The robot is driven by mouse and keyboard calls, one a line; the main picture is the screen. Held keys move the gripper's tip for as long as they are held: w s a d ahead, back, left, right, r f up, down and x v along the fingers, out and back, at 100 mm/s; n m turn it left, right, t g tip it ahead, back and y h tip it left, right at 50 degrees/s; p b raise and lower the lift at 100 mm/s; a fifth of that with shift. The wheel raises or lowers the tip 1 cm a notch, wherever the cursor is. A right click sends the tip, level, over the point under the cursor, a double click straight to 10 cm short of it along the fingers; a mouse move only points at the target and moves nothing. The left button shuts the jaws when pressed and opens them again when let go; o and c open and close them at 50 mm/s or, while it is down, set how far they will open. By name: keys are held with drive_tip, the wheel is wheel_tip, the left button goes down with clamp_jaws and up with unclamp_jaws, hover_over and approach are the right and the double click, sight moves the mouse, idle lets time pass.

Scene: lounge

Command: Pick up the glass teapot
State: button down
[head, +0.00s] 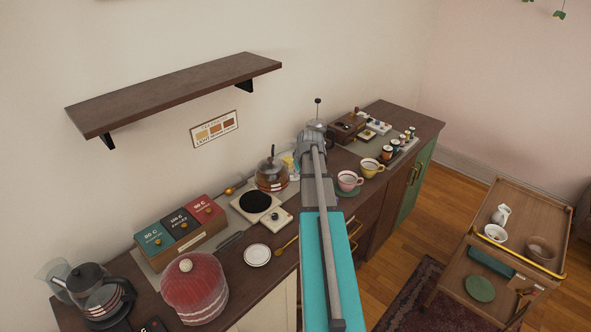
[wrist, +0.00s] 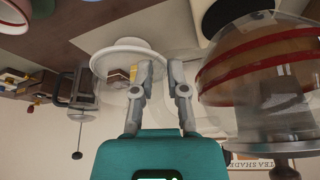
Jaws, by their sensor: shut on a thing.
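My gripper (wrist: 163,72) is at the back of the counter and is shut on a clear vessel with a pale round rim (wrist: 108,50) and a yellow mark. The arm hides most of this vessel in the head view; I cannot tell its full shape. A glass teapot with amber contents, bands and a dark knob (head: 271,174) stands just left of the gripper. In the wrist view, which is upside down, its banded glass body (wrist: 250,70) is right of the fingers, apart from them. Another dark-lidded glass pot (head: 100,298) stands at the near left.
A red dome (head: 195,287), tea boxes (head: 180,236), a white saucer (head: 257,255) and a round black plate (head: 255,201) crowd the counter left. Pink (head: 347,181) and yellow cups (head: 371,167) stand right of the arm. A shelf (head: 180,92) juts above. A trolley (head: 470,250) stands right.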

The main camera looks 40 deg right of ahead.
drive_tip(key=shift+s+d+r+p, duration=0.25)
drive_tip(key=shift+s+r+p, duration=0.1)
drive_tip(key=shift+s, duration=0.4)
drive_tip(key=shift+s+d+r+p, duration=0.2)
drive_tip(key=shift+s+r+p, duration=0.15)
drive_tip(key=shift+s, duration=0.4)
drive_tip(key=shift+s+d+r+p, duration=0.25)
drive_tip(key=shift+s+r, duration=0.15)
drive_tip(key=shift+s, duration=0.35)
drive_tip(key=shift+f, duration=0.1)
